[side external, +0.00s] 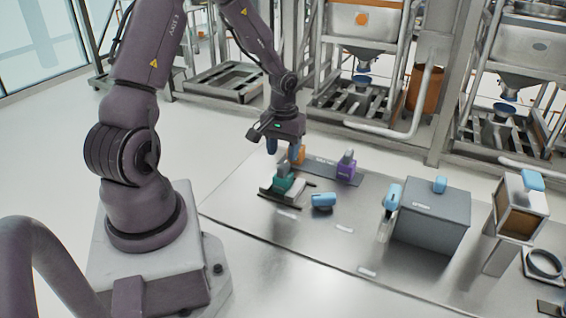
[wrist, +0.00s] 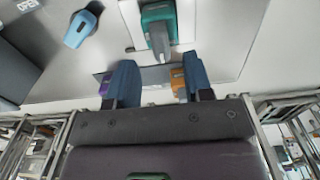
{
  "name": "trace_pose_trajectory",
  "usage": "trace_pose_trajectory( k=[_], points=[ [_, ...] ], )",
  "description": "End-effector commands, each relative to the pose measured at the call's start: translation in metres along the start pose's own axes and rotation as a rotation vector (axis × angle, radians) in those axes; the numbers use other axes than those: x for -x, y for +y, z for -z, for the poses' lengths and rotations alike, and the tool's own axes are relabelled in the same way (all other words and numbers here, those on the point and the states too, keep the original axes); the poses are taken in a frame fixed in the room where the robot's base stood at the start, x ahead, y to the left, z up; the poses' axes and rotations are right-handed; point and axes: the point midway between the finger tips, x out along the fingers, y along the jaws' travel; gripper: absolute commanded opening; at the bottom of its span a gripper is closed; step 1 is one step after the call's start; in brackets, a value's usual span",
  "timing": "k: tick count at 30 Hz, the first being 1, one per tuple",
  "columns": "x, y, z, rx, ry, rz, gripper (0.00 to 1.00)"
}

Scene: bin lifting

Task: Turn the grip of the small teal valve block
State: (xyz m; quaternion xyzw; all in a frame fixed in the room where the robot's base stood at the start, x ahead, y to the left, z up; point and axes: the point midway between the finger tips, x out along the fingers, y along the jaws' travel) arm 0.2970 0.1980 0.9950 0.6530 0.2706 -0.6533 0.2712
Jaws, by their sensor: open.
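The small teal valve block (side external: 283,183) stands on a flat dark holder on the metal table, with a grey grip (side external: 282,169) on its top. In the wrist view the teal block (wrist: 158,13) is at the top centre, and its grey grip (wrist: 160,42) points down toward the gap between my fingers. My gripper (side external: 284,152) is above and just behind the block, pointing down. In the wrist view its two blue fingers (wrist: 158,80) are apart with nothing between them. The fingers do not appear to touch the grip.
A purple block (side external: 346,172) and an orange block (side external: 298,154) stand close behind. A blue-capped item (side external: 323,200) lies right of the teal block. A grey box (side external: 432,218) with a blue handle stands farther right. The table's front middle is mostly clear.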

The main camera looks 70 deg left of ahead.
Motion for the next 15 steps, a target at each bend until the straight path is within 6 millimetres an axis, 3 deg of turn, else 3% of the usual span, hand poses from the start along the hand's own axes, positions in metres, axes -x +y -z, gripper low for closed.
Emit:
trace_pose_trajectory(
  k=[6, 15],
  points=[
    [-0.032, 0.0, 0.0, -0.002, -0.002, 0.001, 0.47],
    [-0.042, 0.0, 0.0, 0.0, 0.001, 0.001, 0.47]
  ],
)
